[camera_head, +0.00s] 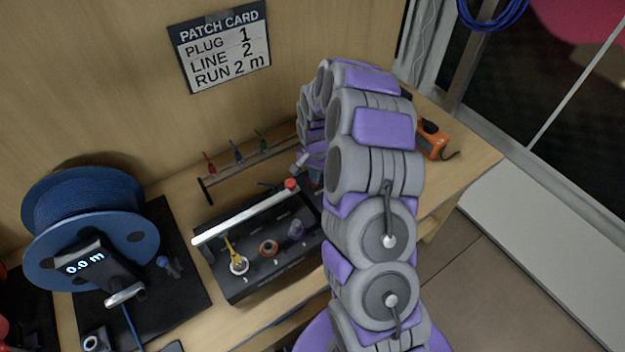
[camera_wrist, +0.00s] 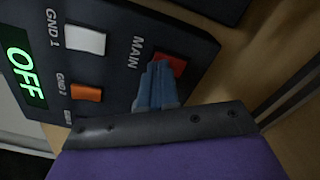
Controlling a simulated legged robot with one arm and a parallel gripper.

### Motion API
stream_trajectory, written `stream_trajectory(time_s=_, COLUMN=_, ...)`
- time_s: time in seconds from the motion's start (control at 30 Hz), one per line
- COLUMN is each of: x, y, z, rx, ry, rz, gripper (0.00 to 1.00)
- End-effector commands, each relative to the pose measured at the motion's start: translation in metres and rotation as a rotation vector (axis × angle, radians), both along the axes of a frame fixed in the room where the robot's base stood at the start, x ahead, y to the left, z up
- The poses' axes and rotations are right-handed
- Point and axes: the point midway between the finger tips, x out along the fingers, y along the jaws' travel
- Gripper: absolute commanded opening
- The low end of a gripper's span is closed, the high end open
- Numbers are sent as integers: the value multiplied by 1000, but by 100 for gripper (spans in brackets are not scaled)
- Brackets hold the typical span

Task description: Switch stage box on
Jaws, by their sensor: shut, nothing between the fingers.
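In the wrist view, a dark box (camera_wrist: 110,55) has a lit green display (camera_wrist: 22,68) that reads OFF. It carries a white switch (camera_wrist: 85,40) labelled GND 1, an orange switch (camera_wrist: 86,93) and a red MAIN switch (camera_wrist: 172,66). My gripper (camera_wrist: 158,70) is shut and empty. Its blue fingertips are at the red switch and cover part of it; I cannot tell whether they touch or press it. In the head view, my arm hides most of the area around the gripper, and I cannot make out this box there.
A black panel (camera_head: 236,286) with several sockets and a white bar (camera_head: 245,214) lies left of my arm. A blue cable reel (camera_head: 85,205) stands far left, its readout at 0.0 m. A plug rack (camera_head: 250,165) is behind. An orange tool (camera_head: 432,139) lies right.

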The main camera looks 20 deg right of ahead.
Motion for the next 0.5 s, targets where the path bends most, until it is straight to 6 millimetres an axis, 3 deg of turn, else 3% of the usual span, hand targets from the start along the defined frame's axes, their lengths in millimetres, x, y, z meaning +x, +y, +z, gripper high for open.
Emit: stream_trajectory(time_s=0.5, x=0, y=0, z=-7, rx=0, ry=0, rz=0, gripper=0)
